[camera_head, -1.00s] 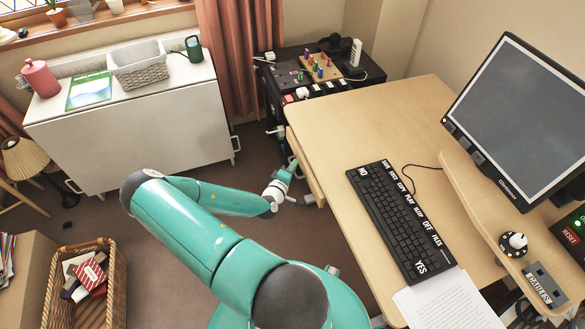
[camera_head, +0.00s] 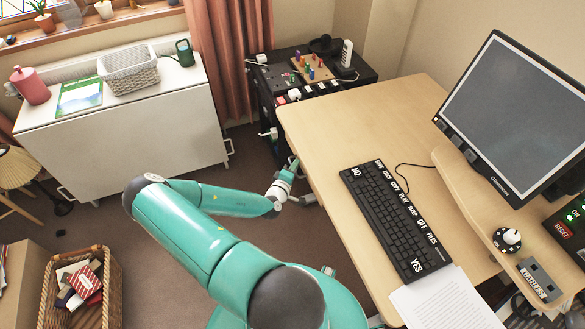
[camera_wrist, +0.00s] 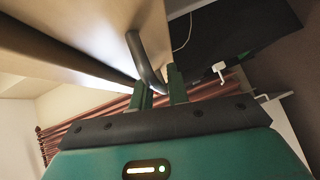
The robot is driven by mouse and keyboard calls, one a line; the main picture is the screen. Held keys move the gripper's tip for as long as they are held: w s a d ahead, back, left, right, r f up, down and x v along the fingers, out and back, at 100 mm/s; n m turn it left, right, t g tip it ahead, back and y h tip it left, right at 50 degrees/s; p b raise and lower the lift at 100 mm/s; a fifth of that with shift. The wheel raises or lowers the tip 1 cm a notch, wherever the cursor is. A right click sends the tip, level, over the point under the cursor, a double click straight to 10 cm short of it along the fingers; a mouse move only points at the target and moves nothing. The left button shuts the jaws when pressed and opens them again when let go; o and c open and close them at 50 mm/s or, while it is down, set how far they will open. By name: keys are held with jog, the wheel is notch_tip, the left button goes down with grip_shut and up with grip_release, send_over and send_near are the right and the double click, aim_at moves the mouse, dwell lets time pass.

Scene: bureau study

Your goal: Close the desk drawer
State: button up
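The desk (camera_head: 400,115) fills the right side of the head view. Its drawer is largely hidden under the left edge of the top, and I cannot tell there how far out it stands. In the wrist view a pale wooden front (camera_wrist: 185,22) carries a dark curved handle (camera_wrist: 142,58). My gripper (camera_wrist: 162,88) is right at this handle, its two green fingers apart, with the handle's lower end between them. Whether the fingers press on it is unclear. In the head view my gripper (camera_head: 298,200) is low beside the desk's left edge, its tips partly hidden.
A black keyboard (camera_head: 395,220), papers (camera_head: 445,303) and a monitor (camera_head: 515,115) are on the desk. A black trolley (camera_head: 265,105) stands behind its far left corner. A white cabinet (camera_head: 125,140) and wicker basket (camera_head: 112,285) are on the left. Open carpet lies between.

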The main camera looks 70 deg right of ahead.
jog(key=shift+s+r, duration=0.1)
jog(key=a+r, duration=0.2)
jog(key=a, duration=1.1)
jog(key=shift+a, duration=0.3)
